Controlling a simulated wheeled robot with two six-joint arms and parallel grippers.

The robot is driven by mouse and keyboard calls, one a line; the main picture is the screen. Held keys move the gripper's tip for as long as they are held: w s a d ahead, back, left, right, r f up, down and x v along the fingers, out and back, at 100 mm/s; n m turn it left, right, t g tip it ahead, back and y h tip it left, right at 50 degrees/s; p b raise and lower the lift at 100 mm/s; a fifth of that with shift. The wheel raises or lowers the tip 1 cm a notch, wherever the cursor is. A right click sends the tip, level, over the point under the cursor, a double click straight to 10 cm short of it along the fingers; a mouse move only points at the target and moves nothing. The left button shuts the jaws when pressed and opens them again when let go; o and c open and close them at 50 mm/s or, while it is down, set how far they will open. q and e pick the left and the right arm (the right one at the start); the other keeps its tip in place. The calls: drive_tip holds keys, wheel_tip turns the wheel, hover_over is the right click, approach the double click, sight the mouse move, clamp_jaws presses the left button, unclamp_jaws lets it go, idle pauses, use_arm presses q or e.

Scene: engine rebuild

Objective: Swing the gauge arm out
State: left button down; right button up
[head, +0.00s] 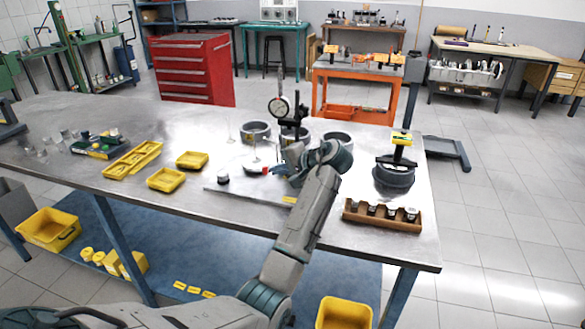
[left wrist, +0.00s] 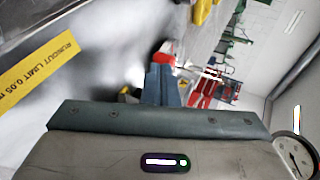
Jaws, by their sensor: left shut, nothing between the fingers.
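The dial gauge (head: 279,106), with a round white face, is on a dark upright stand (head: 292,130) at the middle of the steel bench. Its dial also shows at the right edge of the left wrist view (left wrist: 295,155). My left gripper (head: 275,170) is low over the plate (head: 235,187) in front of the stand, its fingers shut and empty. The shut fingers (left wrist: 162,85) also show in the left wrist view. A small red piece (head: 265,170) is at the fingertips; I cannot tell whether they touch. My arm hides part of the stand and plate. My right gripper is not in view.
Metal rings (head: 255,131) stand behind the plate. A dark ring-shaped part (head: 393,176) and a wooden rack of pistons (head: 382,220) are to the right. Yellow trays (head: 166,180) lie left. A yellow runout-limit label (left wrist: 38,70) is on the plate.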

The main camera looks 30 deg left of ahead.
sight(265, 166)
use_arm(q)
drive_tip(key=shift+w+a+f, duration=0.1)
drive_tip(key=shift+a, duration=0.55)
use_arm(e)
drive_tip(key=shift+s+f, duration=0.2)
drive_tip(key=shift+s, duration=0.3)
